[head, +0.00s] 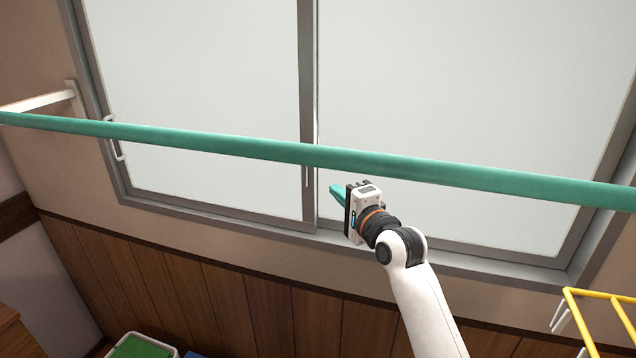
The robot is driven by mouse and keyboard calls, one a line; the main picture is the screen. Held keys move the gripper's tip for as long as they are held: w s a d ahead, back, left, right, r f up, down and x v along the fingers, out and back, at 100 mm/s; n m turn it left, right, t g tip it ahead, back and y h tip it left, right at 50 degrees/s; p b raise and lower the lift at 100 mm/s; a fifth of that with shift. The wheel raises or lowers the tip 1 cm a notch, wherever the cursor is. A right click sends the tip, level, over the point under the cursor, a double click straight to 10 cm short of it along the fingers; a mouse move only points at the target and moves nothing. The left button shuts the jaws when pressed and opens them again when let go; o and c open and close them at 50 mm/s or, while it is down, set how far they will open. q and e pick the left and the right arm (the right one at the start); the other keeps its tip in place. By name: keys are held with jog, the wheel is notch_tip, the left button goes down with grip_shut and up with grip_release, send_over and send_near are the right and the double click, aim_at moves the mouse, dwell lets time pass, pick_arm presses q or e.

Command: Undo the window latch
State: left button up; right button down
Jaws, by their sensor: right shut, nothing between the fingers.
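The sliding window (220,60) has two frosted panes in a grey frame, with a vertical meeting rail (307,80) in the middle. I cannot make out a distinct latch on the rail. My right gripper (337,193), with teal fingers, is shut and empty. It is just right of the meeting rail and below the green pole in the picture, with its fingers pointing left toward the rail. I cannot tell whether it touches the rail or pane. My left gripper is not in view.
A long green pole (230,143) crosses in front of the window, above my right gripper in the picture. A white wall bracket (40,102) is at the left. A pale handle (116,140) is on the left frame. A yellow rack (605,297) stands lower right, a green-topped bin (142,347) lower left.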

aim_at(305, 172)
jog(key=w+a, duration=0.1)
jog(key=w+a+p, duration=0.1)
jog(key=a, duration=0.1)
jog(key=shift+w+a+r, duration=0.1)
jog(key=shift+w+a+p, duration=0.15)
jog(key=shift+a+p, duration=0.2)
jog(key=shift+a, duration=0.3)
jog(key=shift+d+f, duration=0.1)
jog(key=shift+f, duration=0.1)
